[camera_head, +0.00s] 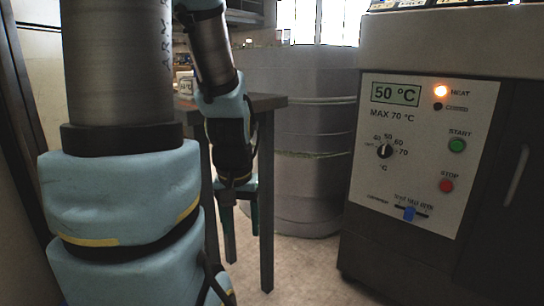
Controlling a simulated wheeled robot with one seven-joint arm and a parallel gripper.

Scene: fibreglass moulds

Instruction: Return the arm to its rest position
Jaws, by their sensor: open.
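My arm stands at the left of the head view, its blue and grey links filling much of that side. My gripper (240,205) hangs at the end of the arm, pointing down, in front of a dark table's legs. Its fingers are apart, and I see nothing between them. The fingertips are small and partly mixed with the table legs behind them.
A heating cabinet (400,255) at the right has a control panel (424,150) reading 50 °C, with the orange heat lamp lit. A large grey container (310,125) stands behind. A dark table (268,102) is close behind my gripper. Floor (300,270) shows between table and cabinet.

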